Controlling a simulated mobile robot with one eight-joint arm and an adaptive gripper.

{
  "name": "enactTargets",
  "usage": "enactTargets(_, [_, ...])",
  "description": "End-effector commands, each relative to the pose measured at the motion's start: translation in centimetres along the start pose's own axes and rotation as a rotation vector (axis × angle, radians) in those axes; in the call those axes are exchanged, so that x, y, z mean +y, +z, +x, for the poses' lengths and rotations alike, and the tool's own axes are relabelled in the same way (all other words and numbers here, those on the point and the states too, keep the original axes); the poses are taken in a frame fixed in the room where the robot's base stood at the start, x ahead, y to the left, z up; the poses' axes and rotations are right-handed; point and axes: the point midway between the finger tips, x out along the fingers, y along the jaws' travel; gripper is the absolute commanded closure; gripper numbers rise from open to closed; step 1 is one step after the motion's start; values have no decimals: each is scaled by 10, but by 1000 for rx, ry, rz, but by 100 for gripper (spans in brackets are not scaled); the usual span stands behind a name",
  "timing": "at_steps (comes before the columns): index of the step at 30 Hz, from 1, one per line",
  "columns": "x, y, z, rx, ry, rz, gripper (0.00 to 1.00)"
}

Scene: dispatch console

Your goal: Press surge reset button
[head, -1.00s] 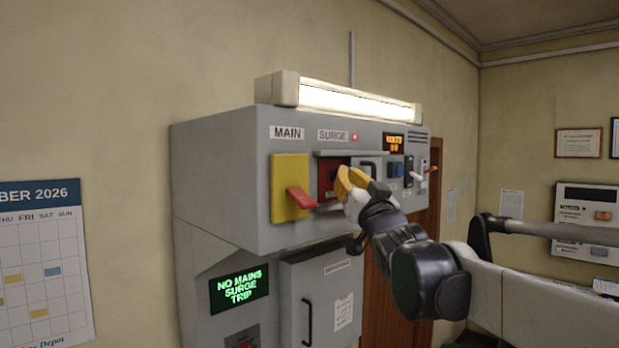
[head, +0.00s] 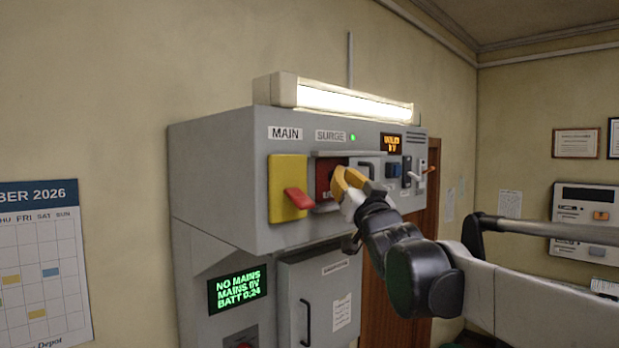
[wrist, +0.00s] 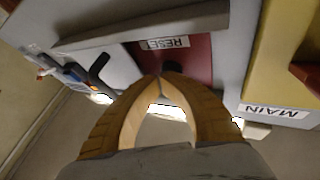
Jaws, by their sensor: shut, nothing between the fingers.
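The red surge reset panel (head: 326,177) sits under the SURGE label (head: 330,136) on the grey cabinet. In the wrist view its red face (wrist: 190,58) carries a RESET label (wrist: 166,43). My gripper (head: 340,182) is shut and empty, with its yellow fingertips at the red panel. The small lamp (head: 352,137) beside the SURGE label is green. The green display (head: 238,288) reads NO MAINS, MAINS 0V, BATT 0:24.
Left of the red panel is the yellow MAIN plate (head: 288,170) with a red lever (head: 299,198) sticking out. A thin hood (head: 350,153) juts out above the red panel. Right of my gripper are several switches (head: 407,170). A lower cabinet door (head: 320,295) has a black handle.

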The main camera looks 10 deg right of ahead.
Motion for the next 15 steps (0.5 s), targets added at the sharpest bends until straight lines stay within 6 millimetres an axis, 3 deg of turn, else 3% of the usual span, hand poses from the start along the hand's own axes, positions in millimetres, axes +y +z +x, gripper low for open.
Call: enactTargets(15, [7,-6,-13,0,0,-1,100])
